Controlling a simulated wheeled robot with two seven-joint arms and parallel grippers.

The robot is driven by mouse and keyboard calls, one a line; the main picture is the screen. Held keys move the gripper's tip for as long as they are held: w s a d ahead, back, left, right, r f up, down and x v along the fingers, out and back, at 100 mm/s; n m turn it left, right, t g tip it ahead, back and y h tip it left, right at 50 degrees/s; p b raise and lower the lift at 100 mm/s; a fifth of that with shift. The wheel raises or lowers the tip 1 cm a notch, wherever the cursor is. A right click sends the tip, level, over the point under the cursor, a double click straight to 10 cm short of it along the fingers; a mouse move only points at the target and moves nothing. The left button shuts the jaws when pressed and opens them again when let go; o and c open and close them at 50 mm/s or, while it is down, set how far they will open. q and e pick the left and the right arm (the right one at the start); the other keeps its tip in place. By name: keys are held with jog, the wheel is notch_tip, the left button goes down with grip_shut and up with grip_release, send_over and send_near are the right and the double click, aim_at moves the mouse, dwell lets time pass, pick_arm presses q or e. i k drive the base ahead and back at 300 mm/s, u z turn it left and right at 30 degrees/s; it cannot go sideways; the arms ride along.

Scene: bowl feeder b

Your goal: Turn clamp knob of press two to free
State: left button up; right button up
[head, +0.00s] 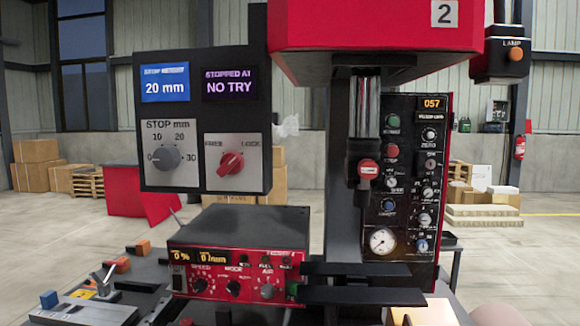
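Press two is the red-headed machine (375,25) with a "2" plate at the upper right of its head. A dark control panel (200,95) hangs at its left. On the panel's lower right, a white plate marked FREE on the left and LOCK on the right carries the red clamp knob (231,163). The knob's bar slants from lower left to upper right and seems to point toward LOCK. Neither gripper can be made out in the head view, and nothing touches the knob.
Left of the knob is a grey STOP mm dial (166,157). Displays above read "20 mm" and "NO TRY". Below stands a red-fronted control box (238,275). Dark flat plates (355,269) lie under the ram. The space before the panel looks clear.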

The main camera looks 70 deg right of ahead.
aim_at(367, 169)
jog(key=i, duration=1.2)
jog(key=z, duration=2.5)
